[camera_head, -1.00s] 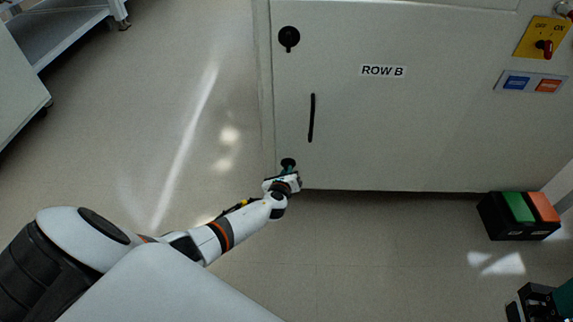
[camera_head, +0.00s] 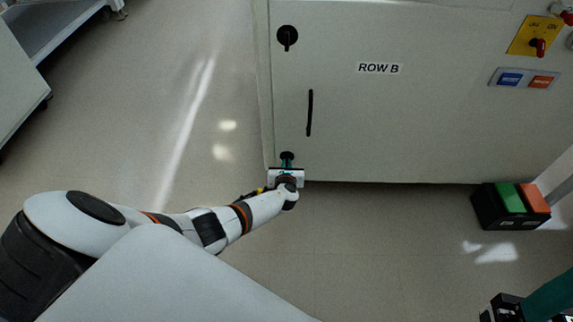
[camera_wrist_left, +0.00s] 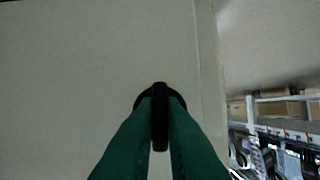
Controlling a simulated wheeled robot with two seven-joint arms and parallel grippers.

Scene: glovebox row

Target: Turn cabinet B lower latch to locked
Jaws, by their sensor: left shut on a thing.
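The cabinet door (camera_head: 430,120) carries a ROW B label and a black vertical handle (camera_head: 310,113). The black upper latch (camera_head: 287,37) sits near the door's top left, with its lever pointing down. The black lower latch (camera_head: 287,155) sits near the door's bottom left corner and is partly hidden by my left gripper (camera_head: 287,163). In the left wrist view, the green fingers of my left gripper (camera_wrist_left: 160,122) are shut on either side of the lower latch's lever (camera_wrist_left: 160,112), which stands upright in that picture. Part of my right gripper (camera_head: 515,308) shows at the bottom right; its fingertips cannot be made out.
A black box with a green and an orange button (camera_head: 505,222) stands on the floor at the right. A yellow switch panel (camera_head: 536,36) and a blue and orange button plate (camera_head: 525,79) are on the right.

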